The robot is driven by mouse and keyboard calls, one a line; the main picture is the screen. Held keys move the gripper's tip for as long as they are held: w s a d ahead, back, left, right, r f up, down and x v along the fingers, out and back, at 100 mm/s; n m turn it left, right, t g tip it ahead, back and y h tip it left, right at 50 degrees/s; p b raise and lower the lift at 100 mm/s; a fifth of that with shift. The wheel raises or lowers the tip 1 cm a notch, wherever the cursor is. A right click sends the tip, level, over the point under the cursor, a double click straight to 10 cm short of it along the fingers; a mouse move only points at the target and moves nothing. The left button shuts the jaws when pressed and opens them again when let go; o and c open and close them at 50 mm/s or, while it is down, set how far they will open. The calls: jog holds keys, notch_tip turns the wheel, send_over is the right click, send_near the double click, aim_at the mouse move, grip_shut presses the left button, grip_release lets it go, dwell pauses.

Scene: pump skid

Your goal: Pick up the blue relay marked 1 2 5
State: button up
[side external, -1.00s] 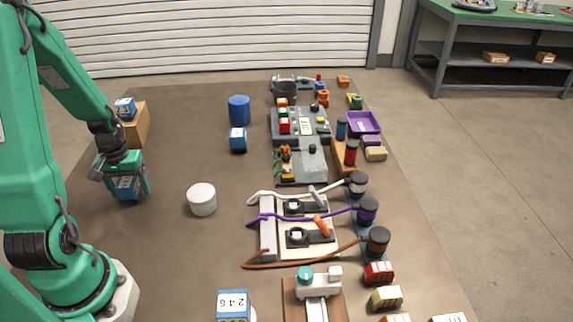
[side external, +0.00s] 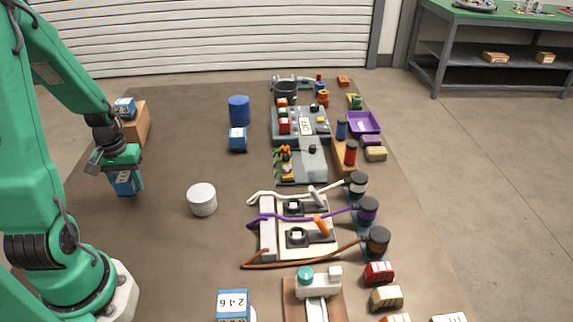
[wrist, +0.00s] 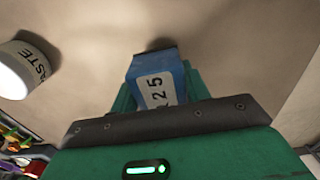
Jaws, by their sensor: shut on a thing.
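A blue relay with a white label (wrist: 157,80) sits between my gripper's fingers in the wrist view. Its label reads "2 5", with another digit partly cut off by the gripper. In the side view the same relay (side external: 124,185) shows below my gripper (side external: 122,177), at the left of the table. My gripper is shut on it. I cannot tell for sure whether its bottom is clear of the table.
Other blue relays stand on a cardboard box (side external: 136,127), near a blue cylinder (side external: 239,110), and at the front, marked 2 4 6 (side external: 233,304). A white waste cup (side external: 202,200) stands right of my gripper. Pump parts and cables fill the table's right side.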

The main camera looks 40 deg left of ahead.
jog(key=shift+r, duration=0.55)
jog(key=w+d+r, duration=0.3)
jog(key=d+r, duration=0.5)
jog(key=d, duration=0.3)
jog(key=shift+w+d, duration=0.1)
